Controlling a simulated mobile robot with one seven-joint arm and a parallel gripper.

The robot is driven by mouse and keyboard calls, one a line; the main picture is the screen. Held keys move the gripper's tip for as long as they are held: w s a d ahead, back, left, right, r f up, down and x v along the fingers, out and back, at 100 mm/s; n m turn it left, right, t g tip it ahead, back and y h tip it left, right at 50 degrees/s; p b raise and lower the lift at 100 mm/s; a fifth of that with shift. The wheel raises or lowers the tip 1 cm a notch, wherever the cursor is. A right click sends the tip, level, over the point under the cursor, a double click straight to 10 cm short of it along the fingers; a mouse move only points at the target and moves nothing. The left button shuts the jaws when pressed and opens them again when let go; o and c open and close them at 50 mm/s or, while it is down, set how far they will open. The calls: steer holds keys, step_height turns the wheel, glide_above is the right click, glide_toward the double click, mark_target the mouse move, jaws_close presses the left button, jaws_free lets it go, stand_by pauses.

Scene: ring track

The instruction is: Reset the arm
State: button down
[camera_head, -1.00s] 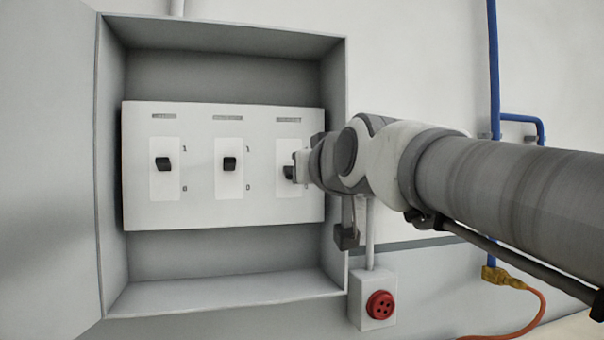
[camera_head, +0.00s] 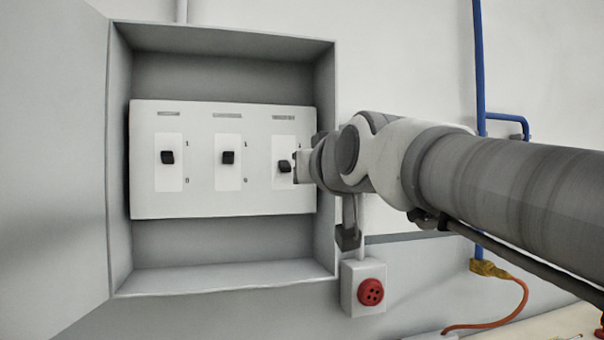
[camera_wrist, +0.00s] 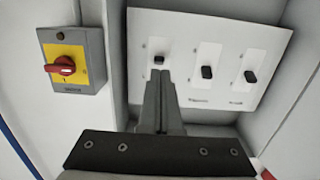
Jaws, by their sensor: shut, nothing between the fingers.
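My gripper (camera_head: 299,168) is at the right end of the switch panel (camera_head: 198,205) in the head view, in front of the right-hand switch (camera_head: 284,166). In the wrist view my gripper (camera_wrist: 161,76) is shut and empty, its fingertips just below the black toggle of that same switch (camera_wrist: 158,60). Whether they touch it I cannot tell. The middle switch (camera_head: 228,157) and left switch (camera_head: 167,157) have black toggles near mid-plate. My wrist hides part of the right switch plate in the head view.
The panel sits in an open grey cabinet (camera_head: 322,120) with its door (camera_head: 50,150) swung left. A blue pipe (camera_head: 479,80) runs up the wall.

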stand_by(0.3)
steer(key=s+d+f+m+g+h, duration=0.15)
steer(key=s+d+f+g, duration=0.25)
steer(key=s+f, duration=0.55)
steer(key=s+d+f+m+g+h, duration=0.1)
steer(key=s+d+f+g+h, duration=0.3)
steer(key=f, duration=1)
steer(key=s+d+f+m+g+y, duration=0.1)
steer(key=s+d+f+g, duration=0.3)
steer(key=s+f, duration=0.6)
step_height(320, 180, up, 20)
steer(key=w+d+t+p, duration=0.1)
steer(key=p, duration=2.1)
steer(key=shift+w+d+f, duration=0.2)
steer(key=shift+w+f, duration=0.05)
steer(key=shift+w, duration=0.05)
steer(key=shift+s+a, duration=0.1)
